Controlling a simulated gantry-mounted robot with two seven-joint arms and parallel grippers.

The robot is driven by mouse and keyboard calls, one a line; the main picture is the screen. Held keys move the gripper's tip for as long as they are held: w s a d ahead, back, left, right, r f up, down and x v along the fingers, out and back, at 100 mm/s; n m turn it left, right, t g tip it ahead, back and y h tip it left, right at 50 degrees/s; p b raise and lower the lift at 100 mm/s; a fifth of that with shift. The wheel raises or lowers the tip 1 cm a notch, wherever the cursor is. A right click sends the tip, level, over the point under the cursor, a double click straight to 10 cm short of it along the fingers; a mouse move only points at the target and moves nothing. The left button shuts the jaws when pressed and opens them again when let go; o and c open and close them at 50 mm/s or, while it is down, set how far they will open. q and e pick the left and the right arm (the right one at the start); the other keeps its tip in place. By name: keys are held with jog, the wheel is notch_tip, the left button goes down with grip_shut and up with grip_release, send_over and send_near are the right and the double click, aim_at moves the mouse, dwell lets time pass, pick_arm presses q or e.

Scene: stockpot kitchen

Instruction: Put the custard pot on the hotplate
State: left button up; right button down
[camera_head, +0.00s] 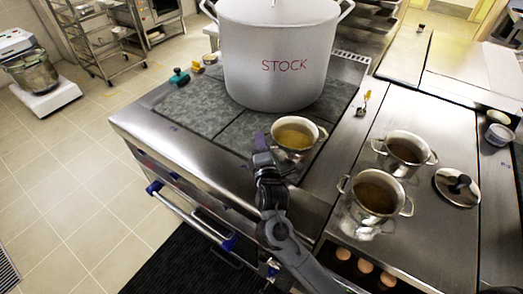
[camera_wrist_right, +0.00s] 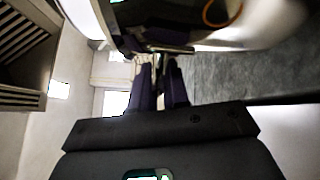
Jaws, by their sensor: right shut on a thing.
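The custard pot (camera_head: 294,151) is a small steel pot with yellow contents and two handles. In the head view it is over the front right part of the hotplate (camera_head: 190,118), a grey slab surface in front of the big stockpot. I cannot tell whether its base touches the slab. My right gripper (camera_head: 263,146) is at the pot's left side, shut on its handle. In the right wrist view the fingers (camera_wrist_right: 162,75) are close together below the pot (camera_wrist_right: 205,38), whose wall fills the top. My left gripper is not in view.
A large stockpot (camera_head: 275,60) marked STOCK stands on the back of the hotplate. Two pots of brown liquid (camera_head: 374,198) (camera_head: 405,152) and a lid (camera_head: 457,187) are on the steel counter at right. Several eggs (camera_head: 365,265) sit at the front. The hotplate's left front is clear.

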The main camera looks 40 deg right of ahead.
notch_tip(320, 180, down, 3)
jog(key=shift+b, duration=0.55)
jog(key=c, duration=1.1)
grip_release()
jog(key=shift+s, duration=0.15)
jog(key=p+v, duration=0.3)
jog(key=v, duration=0.7)
jog(key=shift+s+a, duration=0.2)
jog(key=shift+s, duration=0.15)
jog(key=shift+s+a, duration=0.25)
jog(key=shift+s, duration=0.2)
